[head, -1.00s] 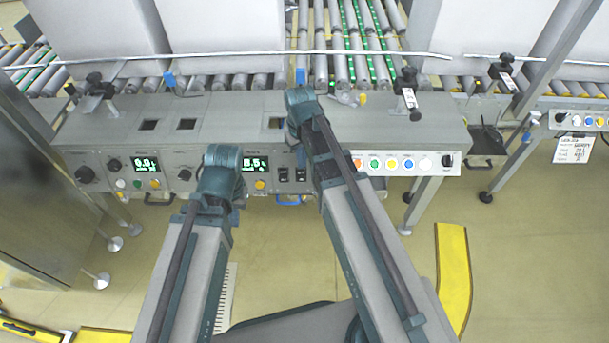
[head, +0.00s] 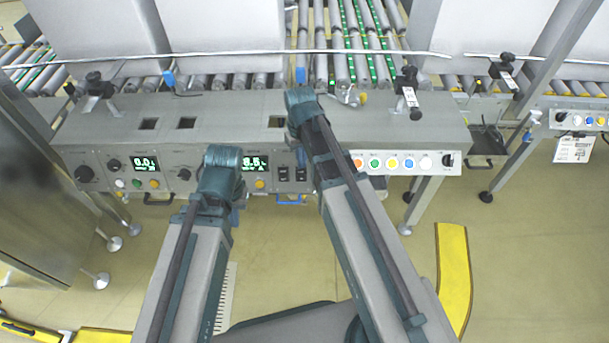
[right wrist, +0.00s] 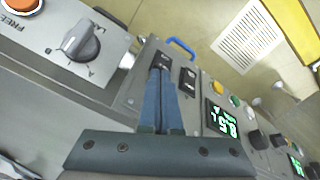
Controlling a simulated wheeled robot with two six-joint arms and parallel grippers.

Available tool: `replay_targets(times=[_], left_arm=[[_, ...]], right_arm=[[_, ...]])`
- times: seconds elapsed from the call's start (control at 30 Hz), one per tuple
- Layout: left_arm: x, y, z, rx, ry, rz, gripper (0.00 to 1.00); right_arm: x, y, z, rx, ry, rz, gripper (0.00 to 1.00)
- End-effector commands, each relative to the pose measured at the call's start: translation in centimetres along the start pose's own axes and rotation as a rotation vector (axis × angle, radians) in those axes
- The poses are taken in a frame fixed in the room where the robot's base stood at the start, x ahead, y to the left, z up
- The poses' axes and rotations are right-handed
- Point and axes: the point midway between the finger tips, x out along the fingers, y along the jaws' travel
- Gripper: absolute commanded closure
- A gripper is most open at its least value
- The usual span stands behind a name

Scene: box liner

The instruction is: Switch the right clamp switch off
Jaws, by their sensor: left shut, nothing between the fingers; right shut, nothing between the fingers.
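Two black clamp rocker switches sit side by side on the grey panel front. The right clamp switch (head: 301,174) and the left clamp switch (head: 284,174) show in the head view. In the right wrist view the right clamp switch (right wrist: 164,57) is the one farther from the green display; the left clamp switch (right wrist: 187,77) is beside it. My right gripper (right wrist: 160,72) is shut and empty, its blue fingertips at the right clamp switch's near edge; contact is unclear. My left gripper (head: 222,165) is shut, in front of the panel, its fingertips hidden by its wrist.
A green display (head: 255,164) is left of the switches. Coloured push buttons (head: 392,163) and a black rotary knob (head: 447,160) are to the right. A blue handle (right wrist: 182,47) sticks out beyond the switches. Rollers (head: 340,60) lie behind the panel.

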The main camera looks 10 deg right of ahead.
Motion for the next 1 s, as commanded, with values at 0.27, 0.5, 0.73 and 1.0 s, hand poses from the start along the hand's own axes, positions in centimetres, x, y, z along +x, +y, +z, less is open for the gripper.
replay_targets(times=[0.27,0.5,0.73,1.0], left_arm=[[0.5,0.1,0.0,0.000,0.000,0.000,1.00],[0.8,0.1,-0.1,0.000,0.000,0.000,1.00],[1.1,0.1,-0.1,0.000,0.000,0.000,1.00],[1.0,0.1,-0.1,0.000,0.000,-0.001,1.00]], right_arm=[[0.5,0.0,0.0,0.000,0.000,0.000,1.00],[0.8,0.0,0.0,0.000,0.000,0.000,1.00],[1.2,0.0,0.0,0.000,0.000,0.000,1.00],[1.0,0.0,-0.1,0.000,0.002,0.000,1.00]])
